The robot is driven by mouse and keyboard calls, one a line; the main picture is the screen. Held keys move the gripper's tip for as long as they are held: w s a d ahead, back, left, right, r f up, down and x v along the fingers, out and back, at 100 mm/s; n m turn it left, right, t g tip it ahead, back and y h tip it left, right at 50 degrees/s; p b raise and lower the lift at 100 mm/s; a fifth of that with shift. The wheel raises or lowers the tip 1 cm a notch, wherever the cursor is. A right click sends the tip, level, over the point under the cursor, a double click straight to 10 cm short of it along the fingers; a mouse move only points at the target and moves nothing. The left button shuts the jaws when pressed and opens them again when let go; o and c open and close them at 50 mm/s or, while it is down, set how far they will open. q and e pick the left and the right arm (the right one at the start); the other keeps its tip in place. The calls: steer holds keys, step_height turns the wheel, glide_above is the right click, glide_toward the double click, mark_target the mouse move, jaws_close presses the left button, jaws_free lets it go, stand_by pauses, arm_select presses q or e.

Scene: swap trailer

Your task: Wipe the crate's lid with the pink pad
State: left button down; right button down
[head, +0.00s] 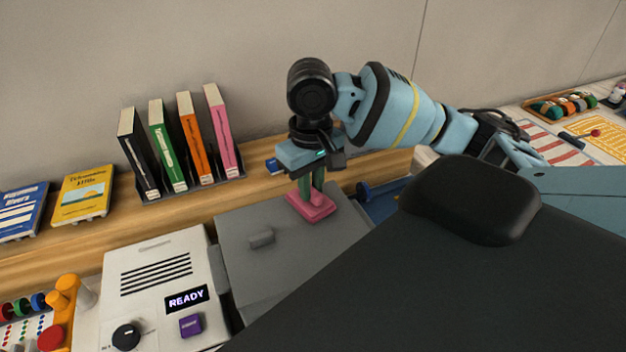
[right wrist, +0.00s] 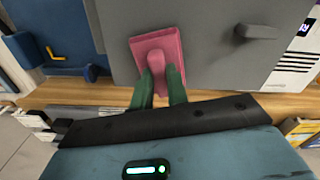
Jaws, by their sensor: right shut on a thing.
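The grey crate lid (head: 262,268) lies flat in the middle of the head view, with a small grey handle (head: 261,237) on it. The pink pad (head: 311,207) is at the lid's far right part, flat against it or very close above. My right gripper (head: 311,184) points down and is shut on the pad's raised grip. In the right wrist view the green fingers (right wrist: 161,88) close around the grip of the pink pad (right wrist: 157,47), over the grey lid (right wrist: 200,40). My left gripper is not in view.
A white machine (head: 160,290) with a READY display stands left of the crate. Several upright books in a rack (head: 190,190) stand behind it on the wooden ledge. A blue thing (head: 385,202) lies right of the lid. My dark body covers the lower right.

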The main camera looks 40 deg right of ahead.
mark_target(320, 211)
steer(key=shift+d, duration=0.1)
steer(key=shift+s+a+r, duration=0.1)
steer(key=shift+s+a, duration=0.2)
steer(key=shift+s, duration=0.55)
steer(key=shift+s+a, duration=0.25)
steer(key=shift+s, duration=0.6)
steer(key=shift+s+a, duration=0.3)
steer(key=shift+s, duration=0.55)
steer(key=shift+s+a, duration=0.25)
steer(key=shift+s, duration=0.6)
steer(key=shift+f, duration=0.2)
steer(key=shift+s, duration=0.15)
steer(key=shift+s+a+r, duration=0.1)
steer(key=shift+s+a, duration=0.2)
steer(key=shift+s, duration=0.5)
steer(key=shift+s+a+r, duration=0.1)
steer(key=shift+s+a, duration=0.15)
steer(key=shift+s, duration=0.5)
steer(key=shift+f, duration=0.2)
